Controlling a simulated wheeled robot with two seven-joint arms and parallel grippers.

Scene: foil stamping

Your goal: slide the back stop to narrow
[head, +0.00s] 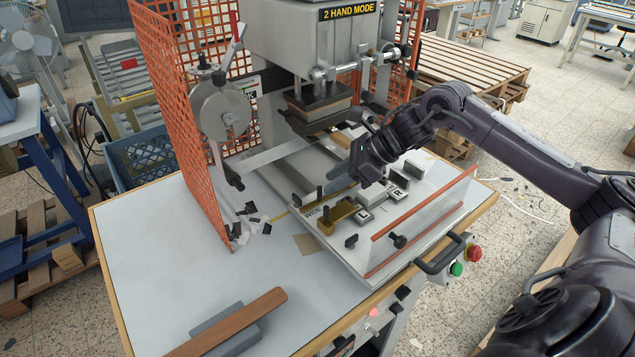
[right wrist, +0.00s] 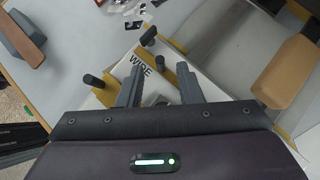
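A pale fixture plate (head: 375,243) under the press carries a "WIDE" label (head: 313,211), with black pegs and a brass-coloured block (head: 338,217) near it. The block looks like part of the back stop, but I cannot tell for sure. The label also shows in the right wrist view (right wrist: 140,66). My right gripper (head: 352,177) is above the plate, behind and right of the block. In the right wrist view its two grey fingers (right wrist: 158,84) are apart, with a small grey part partly visible between them. No contact is clear. My left gripper is out of view.
The press head (head: 318,102) hangs behind the gripper. An orange mesh guard (head: 180,110) stands on the left and a clear panel with red edges (head: 425,222) in front. A brown bar on a grey block (head: 230,325) lies front left. The left tabletop is mostly clear.

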